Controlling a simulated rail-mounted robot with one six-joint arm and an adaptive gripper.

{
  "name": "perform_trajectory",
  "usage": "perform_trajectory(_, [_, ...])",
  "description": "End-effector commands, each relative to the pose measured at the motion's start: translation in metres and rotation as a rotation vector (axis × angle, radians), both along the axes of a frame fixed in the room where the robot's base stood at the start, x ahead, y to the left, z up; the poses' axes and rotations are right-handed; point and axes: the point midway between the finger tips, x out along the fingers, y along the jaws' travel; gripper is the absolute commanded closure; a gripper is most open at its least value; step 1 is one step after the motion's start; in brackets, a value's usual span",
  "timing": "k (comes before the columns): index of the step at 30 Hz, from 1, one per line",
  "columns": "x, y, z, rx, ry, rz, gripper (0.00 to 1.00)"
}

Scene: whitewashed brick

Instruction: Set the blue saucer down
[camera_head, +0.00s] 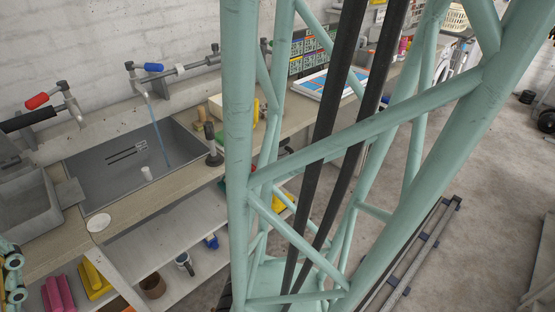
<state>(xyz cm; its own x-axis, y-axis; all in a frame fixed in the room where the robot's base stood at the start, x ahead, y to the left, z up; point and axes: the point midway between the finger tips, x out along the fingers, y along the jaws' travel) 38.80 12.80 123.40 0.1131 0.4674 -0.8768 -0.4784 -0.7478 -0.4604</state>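I cannot make out a blue saucer in this view. A pale round disc (98,222) lies flat on the front edge of the wooden counter (140,208), left of centre. It looks white, not blue. My gripper does not show, so I cannot see whether it holds anything. Green lattice bars cover much of the middle and right and hide part of the counter.
A grey sink (100,178) is set in the counter, with a small white cup (147,173) inside. A grey basin (28,205) stands at left. A dark-based upright object (213,158) stands right of the sink. Shelves below hold a mug (185,264) and a brown pot (152,286).

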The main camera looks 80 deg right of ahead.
Motion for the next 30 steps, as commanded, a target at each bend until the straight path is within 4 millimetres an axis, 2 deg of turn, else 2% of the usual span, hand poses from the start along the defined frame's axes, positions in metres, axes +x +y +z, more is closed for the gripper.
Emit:
perform_trajectory(1, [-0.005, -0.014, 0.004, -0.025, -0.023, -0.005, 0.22])
perform_trajectory(15, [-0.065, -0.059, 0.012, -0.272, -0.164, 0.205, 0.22])
perform_trajectory(30, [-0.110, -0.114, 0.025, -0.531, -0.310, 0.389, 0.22])
